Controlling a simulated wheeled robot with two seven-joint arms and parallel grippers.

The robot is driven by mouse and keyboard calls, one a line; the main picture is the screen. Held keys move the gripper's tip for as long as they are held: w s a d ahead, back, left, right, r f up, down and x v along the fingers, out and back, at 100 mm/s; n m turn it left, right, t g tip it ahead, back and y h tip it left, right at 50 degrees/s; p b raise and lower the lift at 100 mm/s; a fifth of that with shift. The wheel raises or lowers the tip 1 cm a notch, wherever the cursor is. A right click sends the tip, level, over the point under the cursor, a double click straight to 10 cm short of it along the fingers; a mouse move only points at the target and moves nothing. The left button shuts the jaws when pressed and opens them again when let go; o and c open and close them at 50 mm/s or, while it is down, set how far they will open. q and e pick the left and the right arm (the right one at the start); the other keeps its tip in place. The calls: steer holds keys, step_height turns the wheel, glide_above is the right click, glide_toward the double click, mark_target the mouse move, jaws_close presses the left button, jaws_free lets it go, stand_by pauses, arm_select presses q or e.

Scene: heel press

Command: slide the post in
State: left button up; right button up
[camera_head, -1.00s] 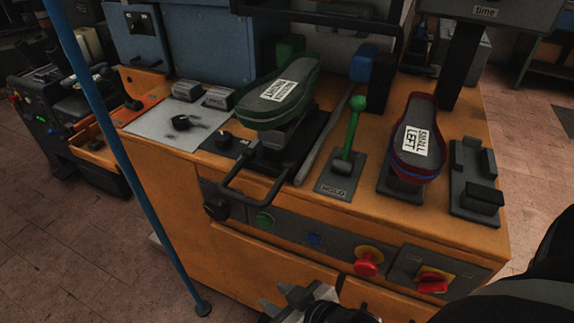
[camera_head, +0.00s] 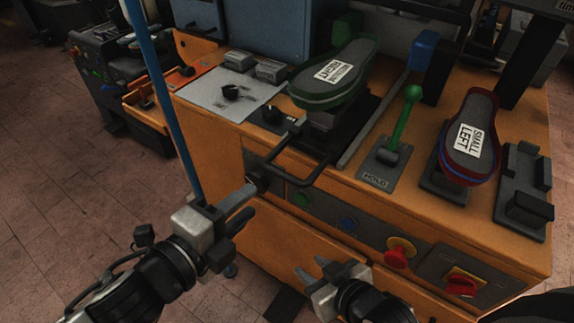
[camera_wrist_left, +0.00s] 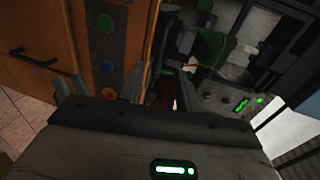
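A green-edged, grey shoe sole form (camera_head: 340,72) labelled right sits on a grey post (camera_head: 327,117) on a dark slide (camera_head: 345,135) on the orange machine. A dark bar handle (camera_head: 288,178) sticks out over the front edge. My left gripper (camera_head: 244,208) is open and empty, in front of the machine and left of the handle, apart from it in the picture. Its two spread fingers also show in the left wrist view (camera_wrist_left: 106,85). My right gripper (camera_head: 318,268) is open and empty, low in front of the machine's front panel.
A green-knobbed lever (camera_head: 405,115) marked HOLD stands right of the slide. Further right is a red-edged form labelled small left (camera_head: 470,140). Green, blue and red controls (camera_head: 396,258) line the front panel. A blue pole (camera_head: 165,95) stands at left.

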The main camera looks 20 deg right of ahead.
mark_target(279, 175)
arm_select(q)
steer(key=x, duration=1.2)
steer(key=shift+w+d, duration=0.25)
steer(key=shift+d, duration=0.1)
jaws_close()
